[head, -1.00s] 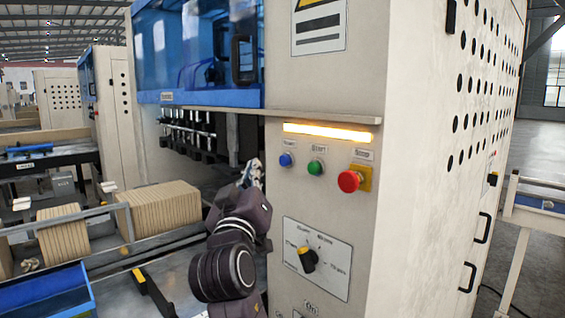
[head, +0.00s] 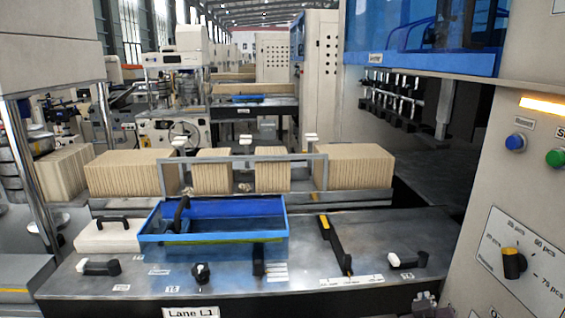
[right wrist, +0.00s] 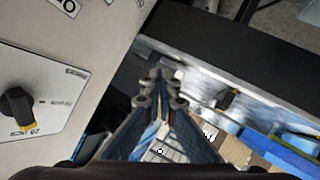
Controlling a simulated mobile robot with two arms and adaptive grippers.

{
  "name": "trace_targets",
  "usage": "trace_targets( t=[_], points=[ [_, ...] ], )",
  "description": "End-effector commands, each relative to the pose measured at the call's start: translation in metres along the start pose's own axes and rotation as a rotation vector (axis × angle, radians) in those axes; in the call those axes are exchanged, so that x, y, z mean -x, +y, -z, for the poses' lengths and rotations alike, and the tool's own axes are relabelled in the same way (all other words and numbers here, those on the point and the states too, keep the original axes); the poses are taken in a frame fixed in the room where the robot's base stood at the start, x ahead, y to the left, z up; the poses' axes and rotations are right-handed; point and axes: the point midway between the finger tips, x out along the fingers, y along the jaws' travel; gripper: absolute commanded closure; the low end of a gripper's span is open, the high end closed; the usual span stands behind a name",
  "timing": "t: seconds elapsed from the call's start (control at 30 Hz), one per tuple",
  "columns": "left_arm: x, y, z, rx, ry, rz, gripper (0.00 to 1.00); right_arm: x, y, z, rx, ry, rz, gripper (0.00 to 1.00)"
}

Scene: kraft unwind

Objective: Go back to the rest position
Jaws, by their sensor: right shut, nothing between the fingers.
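My right gripper (right wrist: 160,92) shows in the right wrist view, its fingers together with nothing between them, in free space beside the machine's pale panel. In the head view only a small grey part of it (head: 426,302) shows at the bottom edge, right of the middle, in front of the bench. My left gripper is in neither current view.
The metal bench (head: 215,272) carries a blue tray (head: 286,225), a white block with a black handle (head: 108,236) and several handles. Stacks of brown cardboard (head: 130,173) stand behind. The control panel with a blue button (head: 515,142) and dial (head: 513,263) is at right.

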Motion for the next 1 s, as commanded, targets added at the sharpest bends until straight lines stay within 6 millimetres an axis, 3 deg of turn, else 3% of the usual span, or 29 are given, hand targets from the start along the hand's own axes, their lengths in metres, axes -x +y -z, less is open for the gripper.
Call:
trace_targets(
  t=[0.03,0.1,0.2,0.3,0.5,0.67,0.87,1.0],
  points=[
    [0.0,0.0,0.0,0.0,0.0,0.0,0.68,0.007,-0.019,-0.039,0.009,-0.069,0.063,1.0],
    [0.0,0.0,0.0,0.0,0.0,0.0,0.68,0.021,-0.043,-0.085,0.014,-0.159,0.148,1.0],
    [0.0,0.0,0.0,0.0,0.0,0.0,0.68,0.048,-0.072,-0.146,0.019,-0.286,0.264,1.0],
    [0.0,0.0,0.0,0.0,0.0,0.0,0.68,0.079,-0.093,-0.195,0.021,-0.395,0.36,1.0],
    [0.0,0.0,0.0,0.0,0.0,0.0,0.68,0.14,-0.119,-0.264,0.024,-0.57,0.507,1.0],
    [0.0,0.0,0.0,0.0,0.0,0.0,0.68,0.19,-0.131,-0.305,0.025,-0.697,0.606,1.0],
    [-0.006,0.0,-0.001,0.0,0.0,0.0,0.68,0.15,-0.165,-0.346,0.032,-0.709,0.604,1.0],
    [-0.011,0.0,-0.001,0.0,0.0,0.0,0.68,0.128,-0.19,-0.385,0.039,-0.726,0.607,1.0]
  ],
)
